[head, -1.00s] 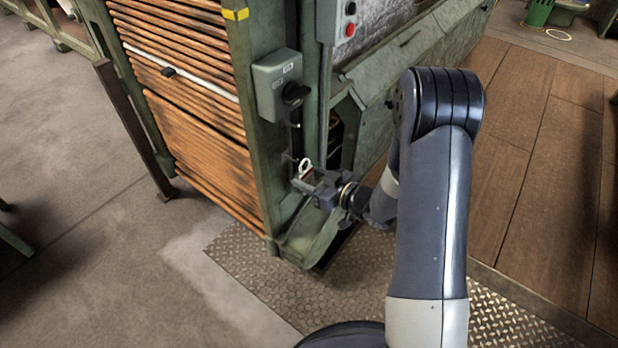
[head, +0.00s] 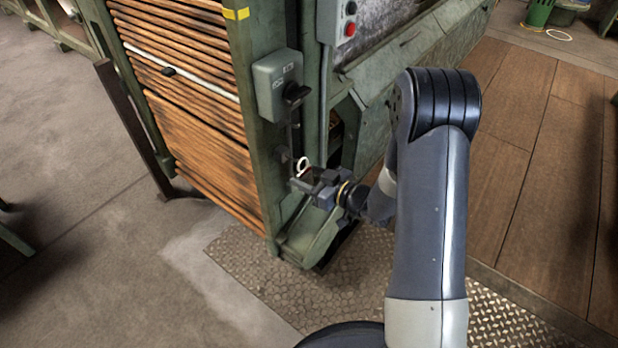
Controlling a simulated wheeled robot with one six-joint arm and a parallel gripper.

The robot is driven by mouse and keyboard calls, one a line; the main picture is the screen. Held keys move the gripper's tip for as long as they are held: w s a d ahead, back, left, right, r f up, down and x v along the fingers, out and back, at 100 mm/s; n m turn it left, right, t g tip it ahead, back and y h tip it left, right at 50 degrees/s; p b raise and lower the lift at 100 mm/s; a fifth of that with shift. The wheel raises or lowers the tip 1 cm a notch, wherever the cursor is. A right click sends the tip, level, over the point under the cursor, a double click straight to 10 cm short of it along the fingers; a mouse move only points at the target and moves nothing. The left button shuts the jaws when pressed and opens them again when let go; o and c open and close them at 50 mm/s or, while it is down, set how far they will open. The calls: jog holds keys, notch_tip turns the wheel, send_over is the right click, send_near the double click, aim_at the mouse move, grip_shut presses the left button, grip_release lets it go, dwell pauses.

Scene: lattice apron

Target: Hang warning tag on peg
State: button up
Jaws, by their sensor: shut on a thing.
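The warning tag (head: 303,167) shows as a small piece with a pale ring at its top and a bit of red below. My gripper (head: 305,184) is shut on it, and the fingers hide most of its lower part. A small dark peg-like piece (head: 284,156) shows on the post just left of the ring. I cannot tell whether the ring is around it or only near it.
A rack of orange-brown rods (head: 190,120) stands left of the post. A panel with red and black buttons (head: 349,20) is above right. A chequered metal plate (head: 235,255) covers the floor below. Wooden boards (head: 540,140) lie to the right.

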jog(key=shift+r+b+x, duration=0.1)
jog(key=shift+b+x, duration=0.05)
jog(key=shift+x, duration=0.55)
jog(key=shift+r+b+x, duration=0.15)
jog(key=shift+x, duration=0.55)
jog(key=shift+w, duration=0.1)
jog(key=shift+a+f, duration=0.1)
jog(key=shift+f, duration=0.1)
jog(key=shift+w+a+f+b, duration=0.1)
jog(key=shift+f+b, duration=0.2)
jog(key=shift+b, duration=0.2)
dwell(0.6)
jog(key=o, duration=1)
jog(key=p+v, duration=0.1)
jog(key=v, duration=0.9)
jog(key=shift+s+d+r+p, duration=0.1)
jog(key=shift+s+d+p, duration=0.2)
jog(key=shift+p, duration=0.1)
